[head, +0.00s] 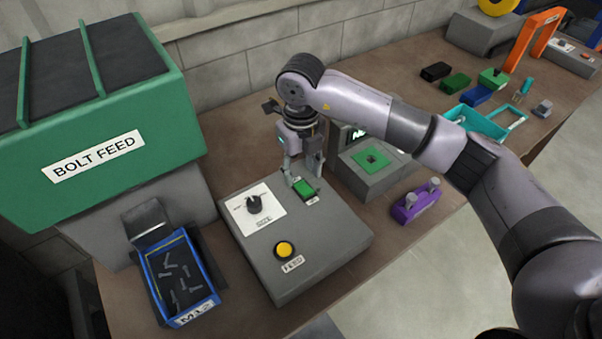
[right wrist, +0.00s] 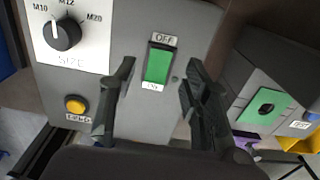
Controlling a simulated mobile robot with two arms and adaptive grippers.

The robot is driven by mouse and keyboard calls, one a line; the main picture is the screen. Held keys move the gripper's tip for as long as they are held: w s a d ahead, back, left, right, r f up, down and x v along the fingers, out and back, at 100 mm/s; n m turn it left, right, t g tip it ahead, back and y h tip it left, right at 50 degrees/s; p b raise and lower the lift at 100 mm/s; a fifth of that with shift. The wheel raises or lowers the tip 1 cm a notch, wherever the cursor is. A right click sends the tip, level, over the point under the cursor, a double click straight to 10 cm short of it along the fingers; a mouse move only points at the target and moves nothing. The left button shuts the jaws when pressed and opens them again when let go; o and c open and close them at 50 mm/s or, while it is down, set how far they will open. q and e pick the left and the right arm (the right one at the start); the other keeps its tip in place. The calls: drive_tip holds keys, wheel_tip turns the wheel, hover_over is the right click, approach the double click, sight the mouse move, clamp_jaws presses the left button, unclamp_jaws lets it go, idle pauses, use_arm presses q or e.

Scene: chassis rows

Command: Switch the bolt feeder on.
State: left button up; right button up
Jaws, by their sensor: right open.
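The bolt feeder is a green hopper (head: 120,170) labelled BOLT FEED at the left of the head view. A grey control box (head: 335,240) stands at its right. The box carries a green rocker switch (head: 308,189), also in the right wrist view (right wrist: 158,65), with an OFF label above it and a second label below. I cannot tell which way the rocker is tipped. My right gripper (head: 304,174) is open and empty, pointing down over the switch. In the right wrist view its fingers (right wrist: 159,76) stand on either side of the switch. My left gripper is not in view.
The box also has a black SIZE dial (head: 254,205) and a yellow FEED button (head: 285,250). A blue bin (head: 182,310) of bolts sits below the hopper. A grey fixture with a green plate (head: 370,158) and a purple block (head: 416,205) stand to the right.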

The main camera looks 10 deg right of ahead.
sight(301, 184)
drive_tip(key=shift+f, duration=1.55)
clamp_jaws()
